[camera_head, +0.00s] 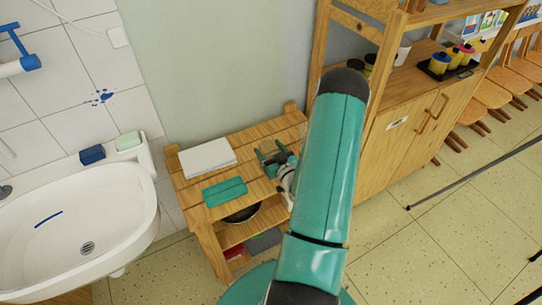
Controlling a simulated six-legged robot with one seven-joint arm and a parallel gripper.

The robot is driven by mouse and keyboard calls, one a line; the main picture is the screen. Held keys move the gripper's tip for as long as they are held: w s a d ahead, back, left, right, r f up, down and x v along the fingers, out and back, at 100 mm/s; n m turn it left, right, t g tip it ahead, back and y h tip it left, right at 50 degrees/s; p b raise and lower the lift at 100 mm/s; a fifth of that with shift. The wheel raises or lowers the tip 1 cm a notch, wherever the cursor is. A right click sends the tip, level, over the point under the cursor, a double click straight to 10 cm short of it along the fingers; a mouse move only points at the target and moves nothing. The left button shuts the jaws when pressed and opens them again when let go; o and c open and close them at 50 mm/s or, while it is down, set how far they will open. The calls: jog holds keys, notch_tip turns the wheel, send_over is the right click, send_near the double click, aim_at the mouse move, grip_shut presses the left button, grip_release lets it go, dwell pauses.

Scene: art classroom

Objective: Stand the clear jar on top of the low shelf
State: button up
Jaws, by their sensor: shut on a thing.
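The low shelf (248,148) is a slatted wooden unit between the sink and the tall cabinet. My gripper (274,157) is over the right part of its top, partly behind my green arm. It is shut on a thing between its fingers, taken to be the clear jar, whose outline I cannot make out. I cannot tell whether the held thing touches the slats. No other clear jar shows.
A dark bowl (241,214) is on the level below. The white sink (140,222) stands left, the tall wooden cabinet (392,150) right.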

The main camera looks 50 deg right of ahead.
aim_at(268, 150)
jog(key=shift+d+f, duration=0.3)
jog(key=shift+f, duration=0.05)
jog(key=shift+d+f, duration=0.2)
jog(key=shift+f, duration=1.55)
jog(key=shift+f, duration=0.15)
jog(key=o, duration=1.3)
jog(key=shift+s, duration=0.2)
jog(key=v, duration=1.1)
jog(key=shift+s+a, duration=0.1)
jog(key=shift+s, duration=0.15)
